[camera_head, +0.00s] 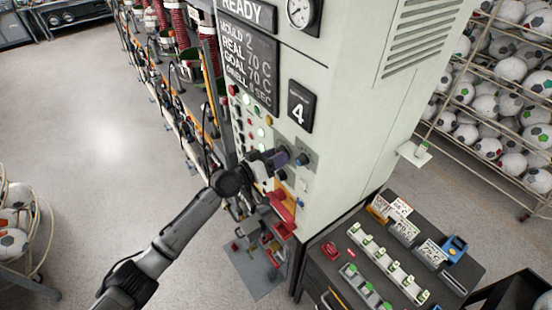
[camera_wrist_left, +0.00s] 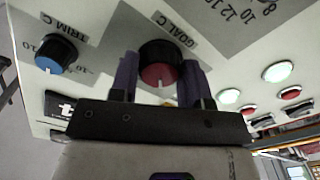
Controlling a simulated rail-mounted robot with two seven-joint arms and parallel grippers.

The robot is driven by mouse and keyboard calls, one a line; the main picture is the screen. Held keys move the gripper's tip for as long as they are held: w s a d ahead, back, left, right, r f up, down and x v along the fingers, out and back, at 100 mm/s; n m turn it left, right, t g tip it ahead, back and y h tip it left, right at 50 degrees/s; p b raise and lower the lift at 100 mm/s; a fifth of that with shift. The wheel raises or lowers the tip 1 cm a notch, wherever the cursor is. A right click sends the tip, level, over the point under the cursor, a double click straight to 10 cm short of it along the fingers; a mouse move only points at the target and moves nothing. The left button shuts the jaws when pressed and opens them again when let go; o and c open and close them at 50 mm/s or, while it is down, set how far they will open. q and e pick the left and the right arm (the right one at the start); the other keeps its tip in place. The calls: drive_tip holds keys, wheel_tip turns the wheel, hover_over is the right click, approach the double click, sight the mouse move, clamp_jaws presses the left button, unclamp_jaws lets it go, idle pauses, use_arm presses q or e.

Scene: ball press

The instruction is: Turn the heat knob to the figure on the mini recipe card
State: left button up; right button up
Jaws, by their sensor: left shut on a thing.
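The heat knob (camera_wrist_left: 160,70), red-faced with a black skirt and white pointer line, sits under the label GOAL C in the left wrist view. My left gripper (camera_wrist_left: 160,85) is shut on this knob, one purple finger on each side. In the head view my left gripper (camera_head: 276,158) is at the press panel and hides the knob. The display board (camera_head: 248,60) reads READY, REAL 70 C, GOAL 70 C. Small white recipe cards (camera_head: 401,208) stand at the back of the dark bench; their print is too small to read. My right gripper is out of view.
A blue TRIM C knob (camera_wrist_left: 56,54) is left of the held knob; it also shows in the head view (camera_head: 303,159). Lit buttons (camera_wrist_left: 278,72) are to the right. The bench (camera_head: 330,235) holds rows of green-topped pieces. Ball racks (camera_head: 500,100) stand at right.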

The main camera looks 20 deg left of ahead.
use_arm(q)
drive_tip(key=shift+n, duration=1.2)
drive_tip(key=o, duration=0.9)
drive_tip(key=shift+b+v, duration=1.75)
drive_tip(key=shift+v, duration=5.15)
